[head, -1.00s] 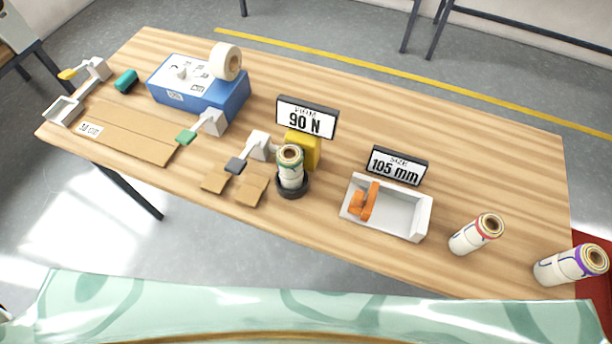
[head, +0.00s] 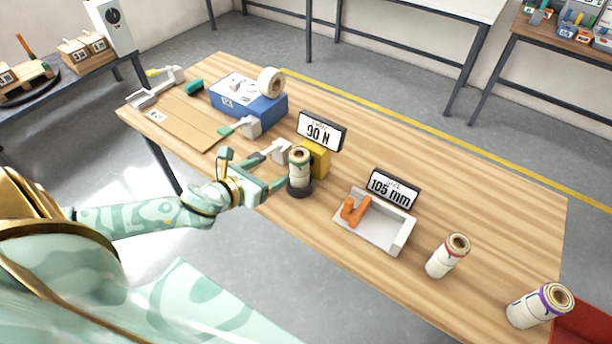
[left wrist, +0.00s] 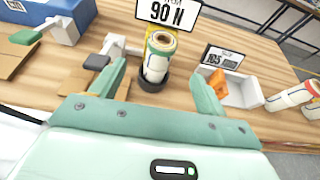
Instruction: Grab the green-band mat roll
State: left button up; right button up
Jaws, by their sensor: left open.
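The green-band mat roll (head: 299,168) stands upright in a black round holder (head: 299,190) near the table's front edge, before the yellow block and the 90 N sign. It also shows in the left wrist view (left wrist: 157,60), beyond and between my fingers. My left gripper (head: 257,170) is open and empty, just left of the roll in the head view. In the left wrist view its two fingers (left wrist: 160,88) are spread wide, with the roll ahead of them and nearer the left finger. My right gripper is in neither view.
The 90 N sign (head: 321,131) and yellow block (head: 316,158) stand close behind the roll. A white tray (head: 388,238) with an orange part lies to its right. A blue box (head: 248,103) is at back left.

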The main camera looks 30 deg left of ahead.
aim_at(292, 160)
pick_arm(q)
jog(key=b+x, duration=0.1)
jog(key=x, duration=0.9)
jog(key=shift+w+f+b, duration=0.2)
jog(key=shift+w+b, duration=0.05)
jog(key=shift+b, duration=0.1)
jog(key=x, duration=0.2)
jog(key=b+x, duration=0.1)
jog(key=x, duration=0.1)
jog(key=shift+w+d+f, duration=0.15)
jog(key=shift+d+f, duration=0.1)
jog(key=shift+f, duration=0.15)
jog(key=shift+w+f, duration=0.1)
jog(key=shift+w, duration=0.25)
jog(key=shift+s, duration=0.1)
jog(key=shift+c, duration=1.2)
jog(key=c, duration=1.4)
